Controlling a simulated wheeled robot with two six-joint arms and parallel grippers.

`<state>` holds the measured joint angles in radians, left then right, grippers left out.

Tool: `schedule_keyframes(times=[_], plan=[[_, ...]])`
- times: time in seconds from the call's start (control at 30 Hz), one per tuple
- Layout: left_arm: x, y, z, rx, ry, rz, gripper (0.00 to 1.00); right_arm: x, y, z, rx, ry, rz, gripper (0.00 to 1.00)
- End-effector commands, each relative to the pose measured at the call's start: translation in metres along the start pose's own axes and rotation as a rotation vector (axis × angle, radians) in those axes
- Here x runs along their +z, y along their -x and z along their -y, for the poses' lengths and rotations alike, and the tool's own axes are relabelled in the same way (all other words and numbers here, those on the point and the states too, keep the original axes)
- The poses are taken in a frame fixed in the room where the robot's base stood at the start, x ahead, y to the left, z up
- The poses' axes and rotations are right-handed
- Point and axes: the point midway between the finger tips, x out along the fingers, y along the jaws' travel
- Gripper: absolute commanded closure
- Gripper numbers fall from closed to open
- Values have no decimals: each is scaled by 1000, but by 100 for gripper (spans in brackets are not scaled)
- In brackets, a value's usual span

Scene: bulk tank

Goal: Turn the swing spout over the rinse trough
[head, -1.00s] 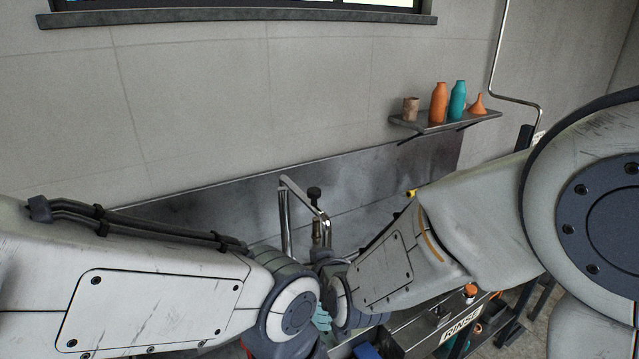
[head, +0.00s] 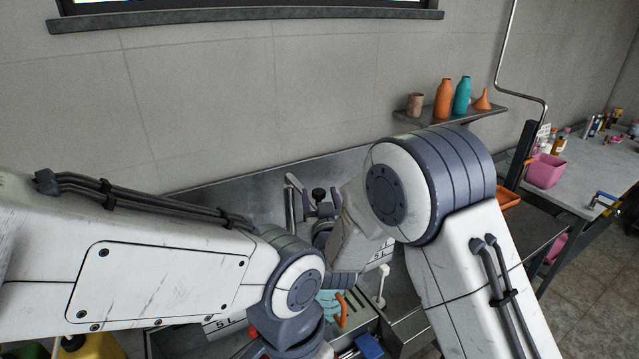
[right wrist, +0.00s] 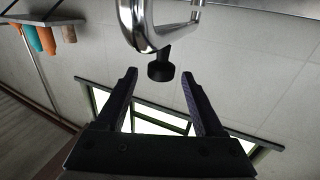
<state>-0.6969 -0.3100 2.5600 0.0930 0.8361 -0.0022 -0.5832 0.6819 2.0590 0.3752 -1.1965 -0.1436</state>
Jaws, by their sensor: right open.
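The chrome swing spout (head: 290,207) rises by the back splash panel in the head view, its upper pipe angling right toward a black knob (head: 318,193). My right gripper (head: 320,203) is at the knob, one finger on each side of it. In the right wrist view the gripper (right wrist: 159,76) is open and empty, with the black knob (right wrist: 160,72) between or just beyond its fingertips. The chrome spout (right wrist: 140,28) bends above it there. Whether a finger touches the knob cannot be told. My left gripper is out of sight.
A wall shelf (head: 452,118) with bottles, a cup and a funnel is at the back right. A side bench (head: 600,165) with a pink tub (head: 545,170) is at right. A slotted steel surface (head: 362,303) and a teal glove (head: 328,303) lie below my arms.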

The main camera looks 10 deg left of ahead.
Motion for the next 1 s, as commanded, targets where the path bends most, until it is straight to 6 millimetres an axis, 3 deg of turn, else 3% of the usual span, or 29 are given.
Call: schedule_keyframes(times=[0.2,0.5,0.57,0.7,1.0], plan=[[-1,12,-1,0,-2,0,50,-1,-21,0,1,0,0,30],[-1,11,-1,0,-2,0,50,1,-23,0,0,0,1,30],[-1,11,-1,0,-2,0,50,1,-23,0,0,0,1,49],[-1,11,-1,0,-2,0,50,0,-23,0,0,0,1,100],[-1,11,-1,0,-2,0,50,0,-23,0,0,0,1,100]])
